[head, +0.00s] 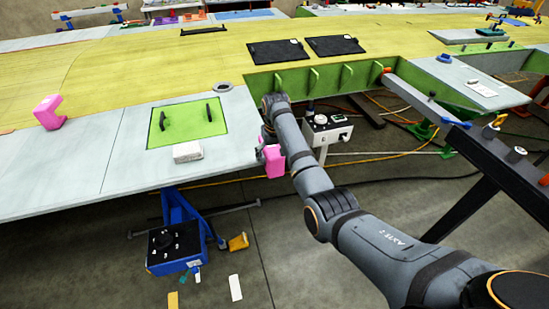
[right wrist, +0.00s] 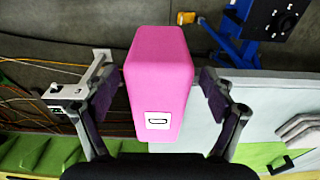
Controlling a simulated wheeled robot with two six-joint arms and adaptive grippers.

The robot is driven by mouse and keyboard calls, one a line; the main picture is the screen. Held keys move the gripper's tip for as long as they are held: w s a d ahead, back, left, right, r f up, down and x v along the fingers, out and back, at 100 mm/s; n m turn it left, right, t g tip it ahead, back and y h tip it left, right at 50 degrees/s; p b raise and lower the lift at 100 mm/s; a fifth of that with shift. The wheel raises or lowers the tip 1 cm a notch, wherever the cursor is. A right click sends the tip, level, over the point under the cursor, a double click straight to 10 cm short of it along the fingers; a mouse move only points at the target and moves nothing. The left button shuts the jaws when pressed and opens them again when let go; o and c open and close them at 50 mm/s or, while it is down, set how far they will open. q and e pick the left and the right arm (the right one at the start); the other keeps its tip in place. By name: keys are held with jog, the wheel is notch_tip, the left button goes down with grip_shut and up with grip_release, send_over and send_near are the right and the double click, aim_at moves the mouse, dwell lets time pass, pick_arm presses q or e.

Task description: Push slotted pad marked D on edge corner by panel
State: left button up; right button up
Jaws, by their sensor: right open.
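The pink pad with a white label that reads D (right wrist: 160,65) fills the middle of the right wrist view. In the head view the pink pad (head: 275,162) is at the grey skin's corner (head: 240,160), beside the green panel (head: 187,125) with two black handles. My right gripper (right wrist: 157,84) is open, one finger on each side of the pad, with visible gaps. My left gripper is out of view.
A second pink pad (head: 47,112) sits on the wing's left edge. A white block (head: 187,152) lies by the green panel. A blue stand (head: 175,245) is below. A white box with a knob (head: 325,128) stands behind my arm, and a dark beam (head: 470,140) runs at right.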

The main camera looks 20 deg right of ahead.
jog(key=r, duration=0.3)
jog(key=s+r, duration=0.1)
jog(key=r, duration=0.7)
jog(key=shift+s, duration=0.15)
jog(key=shift+f, duration=0.1)
